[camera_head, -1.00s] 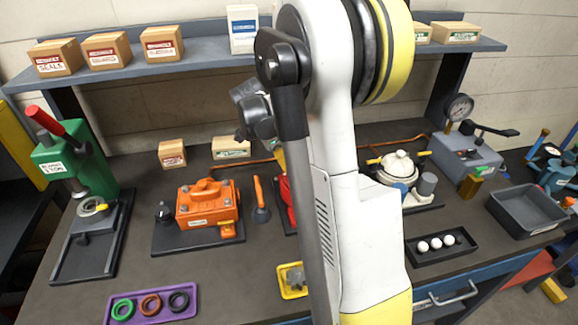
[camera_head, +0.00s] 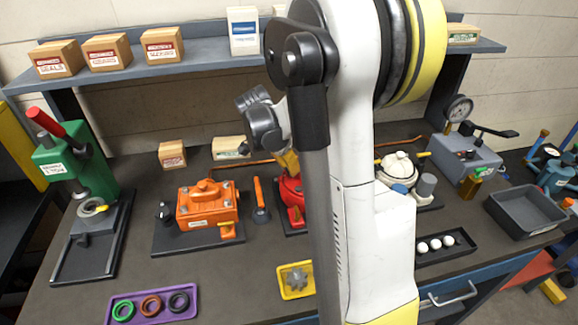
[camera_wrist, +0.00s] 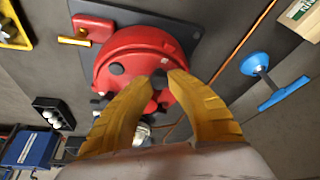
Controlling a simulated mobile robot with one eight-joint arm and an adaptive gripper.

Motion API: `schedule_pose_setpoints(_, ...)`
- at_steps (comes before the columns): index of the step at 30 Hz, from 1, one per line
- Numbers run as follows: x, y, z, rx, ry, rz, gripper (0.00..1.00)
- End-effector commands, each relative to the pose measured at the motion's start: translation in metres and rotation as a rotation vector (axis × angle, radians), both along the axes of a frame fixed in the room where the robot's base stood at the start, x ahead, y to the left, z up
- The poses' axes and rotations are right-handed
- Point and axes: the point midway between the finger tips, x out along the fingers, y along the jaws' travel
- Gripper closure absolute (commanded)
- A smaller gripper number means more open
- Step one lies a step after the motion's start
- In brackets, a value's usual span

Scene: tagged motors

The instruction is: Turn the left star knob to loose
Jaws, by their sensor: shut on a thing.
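The red round housing (camera_head: 291,200) stands on a dark base plate on the bench, partly hidden behind my arm in the head view. In the wrist view the red housing (camera_wrist: 135,58) fills the upper middle. My gripper (camera_wrist: 163,78) has its yellow fingers over the housing, with the tips closed around a small dark knob (camera_wrist: 160,80). The fingers hide much of that knob, so its star shape and turn position cannot be made out. Another dark round part (camera_wrist: 116,69) shows on the housing to its left. In the head view the fingers are mostly hidden by my arm.
An orange housing (camera_head: 200,208) stands to the left of the red one. An upright orange-handled tool (camera_head: 260,200) stands between them. A yellow tray (camera_head: 296,291) lies in front. In the wrist view a blue tool (camera_wrist: 256,64) lies to the right.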

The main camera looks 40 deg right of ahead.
Motion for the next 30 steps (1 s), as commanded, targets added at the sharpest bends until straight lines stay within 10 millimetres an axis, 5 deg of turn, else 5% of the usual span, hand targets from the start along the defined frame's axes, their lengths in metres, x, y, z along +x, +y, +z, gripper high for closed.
schedule_pose_setpoints(5,0.000,0.000,-0.001,0.001,0.001,-0.002,1.00)
schedule_pose_setpoints(6,-0.001,0.000,-0.001,0.002,0.001,-0.003,0.73)
schedule_pose_setpoints(8,0.000,0.000,-0.001,0.001,0.001,-0.003,0.55)
schedule_pose_setpoints(20,0.001,0.003,0.006,0.001,0.000,-0.002,0.54)
schedule_pose_setpoints(30,0.003,0.030,0.070,0.001,0.001,-0.003,0.54)
